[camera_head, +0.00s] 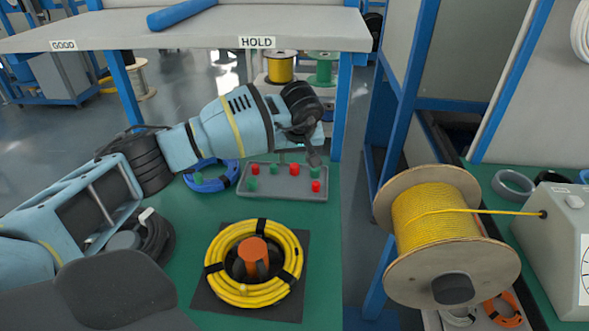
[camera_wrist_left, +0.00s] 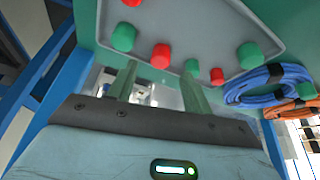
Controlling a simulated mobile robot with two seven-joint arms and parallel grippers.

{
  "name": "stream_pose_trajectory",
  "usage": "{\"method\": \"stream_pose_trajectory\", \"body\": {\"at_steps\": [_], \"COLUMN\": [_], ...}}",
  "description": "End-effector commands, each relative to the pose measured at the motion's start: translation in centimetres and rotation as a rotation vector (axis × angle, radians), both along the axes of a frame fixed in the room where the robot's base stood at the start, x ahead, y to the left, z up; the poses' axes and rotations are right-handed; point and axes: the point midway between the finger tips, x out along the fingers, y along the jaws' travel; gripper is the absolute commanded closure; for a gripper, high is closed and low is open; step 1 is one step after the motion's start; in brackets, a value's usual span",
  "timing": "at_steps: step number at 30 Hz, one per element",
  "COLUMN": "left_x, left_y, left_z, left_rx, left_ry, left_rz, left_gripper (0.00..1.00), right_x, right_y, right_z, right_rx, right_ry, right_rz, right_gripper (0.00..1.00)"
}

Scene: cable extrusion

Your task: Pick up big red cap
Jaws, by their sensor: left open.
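Several red and green caps stand in a grey tray (camera_head: 268,193) on the green table. Red caps show at the tray's right end (camera_head: 316,186), middle (camera_head: 294,169) and left (camera_head: 255,170). My left gripper (camera_head: 312,157) is open above the tray's right part, its fingers partly hidden by its wrist. In the left wrist view the open fingers (camera_wrist_left: 160,76) point at the tray, with a larger-looking red cap (camera_wrist_left: 160,56) ahead between the tips. A smaller-looking red cap (camera_wrist_left: 217,76) and green caps (camera_wrist_left: 123,38) flank it. Contact cannot be told. My right gripper is out of view.
A yellow cable coil (camera_head: 218,267) lies around an orange-topped post in front of the tray. A blue coil (camera_head: 207,180) lies left of the tray. A shelf (camera_head: 190,35) crosses behind my arm. A large yellow cable spool (camera_head: 440,225) stands at right.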

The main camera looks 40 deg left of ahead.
Motion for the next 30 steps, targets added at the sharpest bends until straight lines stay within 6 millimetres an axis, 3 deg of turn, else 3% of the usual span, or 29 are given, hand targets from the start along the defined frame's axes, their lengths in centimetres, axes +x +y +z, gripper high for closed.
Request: {"method": "stream_pose_trajectory", "body": {"at_steps": [6, 15, 26, 30], "left_x": [0.8, 0.9, 0.9, 0.9], "left_y": [0.8, 1.0, 1.0, 1.0], "left_z": [-2.6, -2.9, -2.9, -2.9], "left_rx": [0.001, 0.0, 0.0, 0.0], "left_ry": [0.002, 0.0, 0.0, 0.0], "left_rz": [0.001, 0.0, 0.0, 0.0], "left_gripper": [0.5, 0.5, 0.96, 0.97], "right_x": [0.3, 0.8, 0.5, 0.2], "right_y": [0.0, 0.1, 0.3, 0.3], "right_z": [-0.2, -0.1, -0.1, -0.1], "right_rx": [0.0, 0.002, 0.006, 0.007], "right_ry": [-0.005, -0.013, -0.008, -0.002], "right_rz": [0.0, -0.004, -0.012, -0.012], "right_gripper": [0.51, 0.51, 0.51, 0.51]}}
